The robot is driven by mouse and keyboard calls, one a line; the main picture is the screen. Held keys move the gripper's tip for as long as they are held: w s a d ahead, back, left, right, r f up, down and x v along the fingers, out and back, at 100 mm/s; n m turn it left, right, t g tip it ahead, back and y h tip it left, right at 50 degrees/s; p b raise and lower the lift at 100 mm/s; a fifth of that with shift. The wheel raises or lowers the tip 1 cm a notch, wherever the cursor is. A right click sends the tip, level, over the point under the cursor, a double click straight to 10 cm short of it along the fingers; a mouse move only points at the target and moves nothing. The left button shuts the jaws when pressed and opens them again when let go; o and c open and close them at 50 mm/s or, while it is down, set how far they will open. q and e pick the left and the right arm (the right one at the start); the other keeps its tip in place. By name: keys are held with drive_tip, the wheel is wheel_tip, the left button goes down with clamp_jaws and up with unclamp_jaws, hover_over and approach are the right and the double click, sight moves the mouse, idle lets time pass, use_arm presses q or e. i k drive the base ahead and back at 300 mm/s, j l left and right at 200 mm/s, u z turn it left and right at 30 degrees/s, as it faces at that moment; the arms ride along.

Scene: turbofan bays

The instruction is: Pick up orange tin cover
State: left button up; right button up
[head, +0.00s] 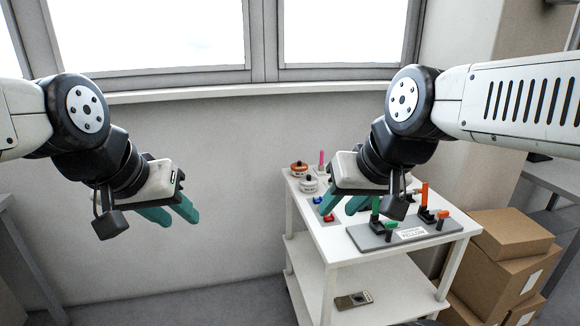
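An orange-topped tin (299,168) with a dark knob stands at the back left corner of the white cart's top. Its orange top is the only orange cover I make out on a tin. A second, paler tin (309,185) stands just in front of it. My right gripper (339,209) hangs over the cart, to the right of and nearer than the tins, with its teal fingers apart and seemingly empty. My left gripper (178,218) is in the air left of the cart, teal fingers apart, with nothing between them.
The white cart (345,240) also carries a pink upright item (321,162), small blue and red pieces, and a grey board (400,235) with green and orange handles. A small device (353,300) lies on its lower shelf. Cardboard boxes (510,234) stand at right. A wall is behind.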

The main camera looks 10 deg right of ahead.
sight(299, 167)
drive_tip(key=i+j+z, duration=0.15)
drive_tip(key=j, duration=0.2)
drive_tip(key=i+j+z, duration=0.15)
drive_tip(key=j, duration=0.2)
drive_tip(key=i+j+z, duration=0.2)
drive_tip(key=j, duration=0.2)
drive_tip(key=i+j+z, duration=0.15)
drive_tip(key=j, duration=0.25)
drive_tip(key=i+j+z, duration=0.2)
drive_tip(key=i+j, duration=0.2)
drive_tip(key=i, duration=0.25)
drive_tip(key=i+j+z, duration=0.15)
drive_tip(key=i+j, duration=0.35)
drive_tip(key=i, duration=0.1)
